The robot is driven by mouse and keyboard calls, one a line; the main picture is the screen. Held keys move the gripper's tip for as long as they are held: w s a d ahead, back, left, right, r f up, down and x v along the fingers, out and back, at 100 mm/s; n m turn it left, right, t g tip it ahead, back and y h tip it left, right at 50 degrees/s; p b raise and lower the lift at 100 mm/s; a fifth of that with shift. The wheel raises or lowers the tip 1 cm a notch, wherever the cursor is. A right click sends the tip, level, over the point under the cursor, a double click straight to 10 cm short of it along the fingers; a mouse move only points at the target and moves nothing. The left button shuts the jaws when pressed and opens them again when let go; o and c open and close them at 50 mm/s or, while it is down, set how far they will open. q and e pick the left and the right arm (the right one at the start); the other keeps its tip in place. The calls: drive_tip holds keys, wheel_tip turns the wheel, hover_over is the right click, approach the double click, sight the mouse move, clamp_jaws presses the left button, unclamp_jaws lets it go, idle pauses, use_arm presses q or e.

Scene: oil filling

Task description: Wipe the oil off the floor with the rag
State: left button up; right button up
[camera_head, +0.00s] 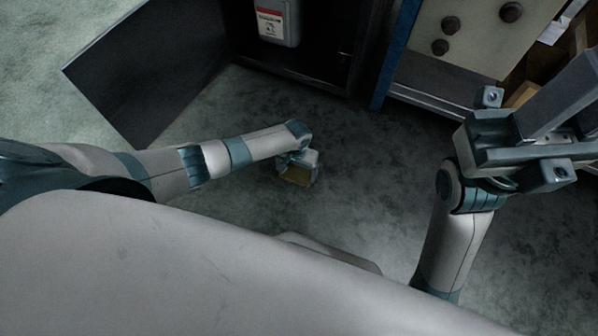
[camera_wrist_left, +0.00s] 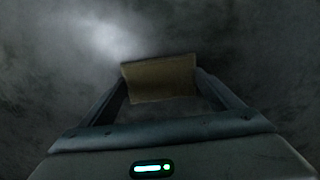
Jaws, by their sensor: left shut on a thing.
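The rag (camera_head: 297,174) is a small tan-brown piece at the end of my left arm, low over the grey floor. My left gripper (camera_head: 299,168) is shut on it. In the left wrist view the rag (camera_wrist_left: 160,78) spans between the two fingertips of the gripper (camera_wrist_left: 162,90), with the floor behind it. I cannot tell if the rag touches the floor. No oil stands out clearly from the dark mottling of the floor (camera_head: 370,150). My right gripper (camera_head: 575,105) is raised at the right edge, and its jaws cannot be judged.
A dark open cabinet (camera_head: 325,75) with a white, red-labelled container (camera_head: 277,22) stands at the back. Its dark door panel (camera_head: 150,75) extends left. A blue-edged panel with round knobs (camera_head: 480,40) stands back right. Open floor lies around my left gripper.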

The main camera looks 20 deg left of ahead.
sight(308, 183)
use_arm(q)
drive_tip(key=shift+d, duration=0.1)
drive_tip(key=d, duration=1)
drive_tip(key=shift+p, duration=0.4)
drive_tip(key=shift+a, duration=0.15)
drive_tip(key=shift+s+a+r+p, duration=0.1)
drive_tip(key=shift+s+a+p, duration=0.2)
drive_tip(key=shift+a+p, duration=0.2)
drive_tip(key=a+p, duration=0.1)
drive_tip(key=s+a, duration=0.1)
drive_tip(key=a, duration=0.1)
drive_tip(key=shift+s+p, duration=0.1)
drive_tip(key=shift+p, duration=0.25)
drive_tip(key=shift+s+a, duration=0.15)
drive_tip(key=shift+a, duration=0.35)
